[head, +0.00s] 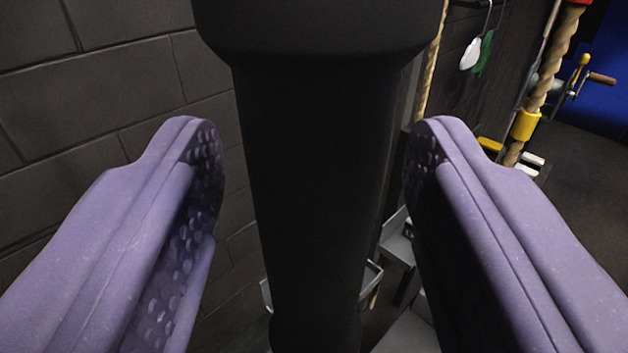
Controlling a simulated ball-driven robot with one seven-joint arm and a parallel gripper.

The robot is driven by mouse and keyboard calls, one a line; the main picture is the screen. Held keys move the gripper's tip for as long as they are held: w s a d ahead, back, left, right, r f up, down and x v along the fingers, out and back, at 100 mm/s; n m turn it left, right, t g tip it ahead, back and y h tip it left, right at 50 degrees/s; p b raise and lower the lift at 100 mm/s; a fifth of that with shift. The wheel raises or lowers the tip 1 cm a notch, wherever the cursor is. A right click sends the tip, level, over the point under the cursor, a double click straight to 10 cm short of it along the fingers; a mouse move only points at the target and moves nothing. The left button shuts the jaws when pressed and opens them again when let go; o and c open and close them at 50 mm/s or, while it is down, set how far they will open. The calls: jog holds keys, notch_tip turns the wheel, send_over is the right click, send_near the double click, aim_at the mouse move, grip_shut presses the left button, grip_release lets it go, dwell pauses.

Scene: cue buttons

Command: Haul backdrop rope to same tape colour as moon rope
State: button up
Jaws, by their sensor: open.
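My gripper (315,135) is open, with its two purple fingers wide apart and nothing held between them. A thick tan rope (545,82) runs up at the upper right, beyond the right finger. It has a yellow tape band (525,125) low down and red (577,2) at the top edge. A second tan rope (431,65) hangs left of it, just above the right fingertip, and is partly hidden. No tape colour shows on its visible part. I cannot tell which rope is the moon rope or the backdrop rope.
A dark block wall (90,100) fills the left. A white tag (470,54) and a green tag (486,54) hang at the upper right. A crank with a brown handle (602,78) stands by the thick rope, before a blue surface (608,50). Dark floor (580,170) lies at right.

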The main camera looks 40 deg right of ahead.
jog(key=v, duration=0.6)
jog(key=shift+s+a, duration=0.2)
dwell(0.4)
jog(key=w+a+r+n+t+y+b, duration=0.1)
jog(key=a+r+n+y+b, duration=0.1)
jog(key=a+r+y+b, duration=0.45)
jog(key=w+a+r+n+t+y+b, duration=0.1)
jog(key=w+a+r+n+b, duration=0.15)
jog(key=a+r, duration=0.75)
jog(key=s+a+r+n+y+b, duration=0.1)
jog(key=s+a+r+y+b, duration=0.1)
jog(key=s+a, duration=0.5)
jog(key=s+a+r+n+y+b, duration=0.2)
jog(key=s+a+r, duration=0.3)
jog(key=s+a, duration=0.3)
jog(key=shift+a+b, duration=0.3)
jog(key=shift+a, duration=0.35)
jog(key=shift+w+f+n, duration=0.1)
jog(key=shift+n, duration=0.15)
